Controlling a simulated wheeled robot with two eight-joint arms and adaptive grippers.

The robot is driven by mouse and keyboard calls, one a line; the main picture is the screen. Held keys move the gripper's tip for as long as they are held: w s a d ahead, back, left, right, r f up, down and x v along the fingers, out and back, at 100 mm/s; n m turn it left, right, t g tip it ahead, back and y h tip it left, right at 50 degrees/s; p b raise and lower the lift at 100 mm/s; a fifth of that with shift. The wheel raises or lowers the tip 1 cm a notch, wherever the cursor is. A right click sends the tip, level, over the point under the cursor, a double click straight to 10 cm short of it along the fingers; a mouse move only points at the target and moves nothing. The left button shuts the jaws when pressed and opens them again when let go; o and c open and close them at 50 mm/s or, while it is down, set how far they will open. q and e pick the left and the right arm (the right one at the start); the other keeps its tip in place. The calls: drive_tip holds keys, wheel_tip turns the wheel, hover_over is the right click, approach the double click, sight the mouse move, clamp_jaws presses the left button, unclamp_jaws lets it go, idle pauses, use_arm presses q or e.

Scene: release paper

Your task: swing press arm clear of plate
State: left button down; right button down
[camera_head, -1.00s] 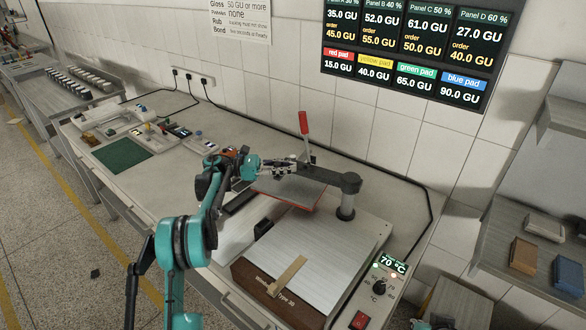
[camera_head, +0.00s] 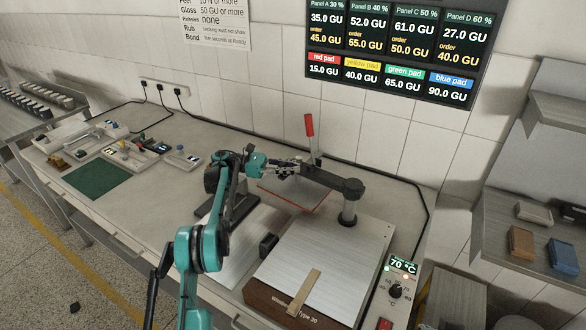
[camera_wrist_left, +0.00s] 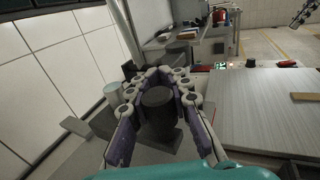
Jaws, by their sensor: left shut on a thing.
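The press arm (camera_head: 325,178) reaches left from its dark post (camera_head: 348,212). A red-tipped lever (camera_head: 309,126) stands up from it. The heated upper platen (camera_head: 300,197), grey with a red edge, hangs under the arm, off to the back left of the wood-fronted plate (camera_head: 318,262). My left gripper (camera_head: 284,168) is at the arm's free end. In the left wrist view its fingers (camera_wrist_left: 157,95) close around a dark upright cylinder (camera_wrist_left: 158,112). A small jointed part at the wrist view's top right may be my right gripper (camera_wrist_left: 302,12); its jaws are unclear.
A tan strip (camera_head: 304,292) lies on the plate. A control box (camera_head: 397,290) reading 70 °C stands at its right. Trays (camera_head: 130,150) and a green mat (camera_head: 97,180) lie at the bench's left. Shelves (camera_head: 530,225) with coloured blocks stand at the right.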

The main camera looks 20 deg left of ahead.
use_arm(q)
drive_tip(key=c, duration=1.4)
unclamp_jaws()
drive_tip(key=shift+o, duration=0.2)
wheel_tip(320, 180, up, 10)
